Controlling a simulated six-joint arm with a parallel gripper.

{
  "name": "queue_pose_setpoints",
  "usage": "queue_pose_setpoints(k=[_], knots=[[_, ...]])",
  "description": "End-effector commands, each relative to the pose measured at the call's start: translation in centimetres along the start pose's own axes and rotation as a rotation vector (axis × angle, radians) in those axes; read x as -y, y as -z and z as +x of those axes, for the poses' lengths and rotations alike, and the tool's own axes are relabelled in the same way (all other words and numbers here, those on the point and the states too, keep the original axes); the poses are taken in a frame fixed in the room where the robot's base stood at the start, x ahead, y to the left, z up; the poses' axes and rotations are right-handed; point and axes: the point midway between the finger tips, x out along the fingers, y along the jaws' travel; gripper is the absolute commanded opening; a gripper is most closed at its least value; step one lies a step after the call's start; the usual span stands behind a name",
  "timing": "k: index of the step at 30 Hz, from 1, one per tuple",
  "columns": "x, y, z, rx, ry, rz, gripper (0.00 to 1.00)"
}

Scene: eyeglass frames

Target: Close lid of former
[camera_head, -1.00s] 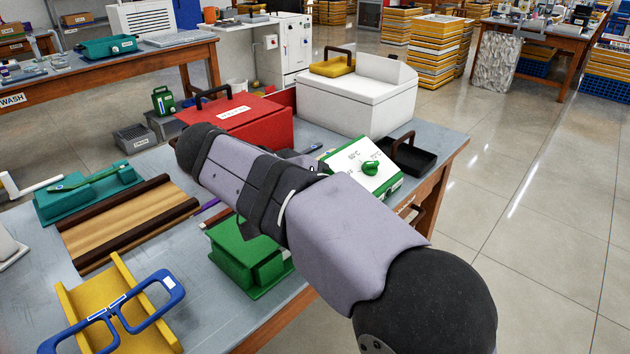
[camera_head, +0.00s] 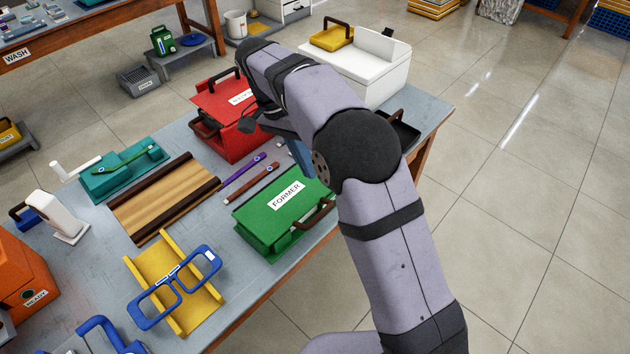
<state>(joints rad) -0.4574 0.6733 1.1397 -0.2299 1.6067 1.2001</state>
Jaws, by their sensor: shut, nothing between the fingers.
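The former is a green box (camera_head: 277,238) near the front table edge, left of my arm. Its green lid (camera_head: 275,208), with a white FORMER label, lies down over the box, with its brown handle (camera_head: 318,214) towards the right front. Any small gap beneath the lid is too fine to tell. My gripper (camera_head: 250,122) is small and dark below my wrist, over the red box area, away from the former. It is shut and holds nothing; my arm partly hides it.
The red box (camera_head: 232,142) and white box (camera_head: 385,80) stand behind. Blue glasses (camera_head: 172,288) rest on a yellow stand (camera_head: 160,258). Purple and brown sticks lie behind the former. A black tray (camera_head: 406,133) is partly hidden by my arm.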

Motion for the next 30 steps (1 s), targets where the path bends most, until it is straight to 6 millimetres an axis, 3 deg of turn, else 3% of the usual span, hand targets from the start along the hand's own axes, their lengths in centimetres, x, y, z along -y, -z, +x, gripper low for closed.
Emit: queue_pose_setpoints(k=[1, 4, 16, 23, 30], knots=[[-0.3, 0.2, -1.5, 0.027, 0.005, 0.010, 0.00], [0.0, 0.1, -2.1, 0.074, 0.018, 0.027, 0.00], [0.5, -0.2, -2.4, 0.131, 0.035, 0.047, 0.00], [0.5, -0.3, -1.5, 0.130, 0.033, 0.047, 0.00], [0.5, -0.7, 1.5, 0.131, 0.030, 0.046, 0.00]])
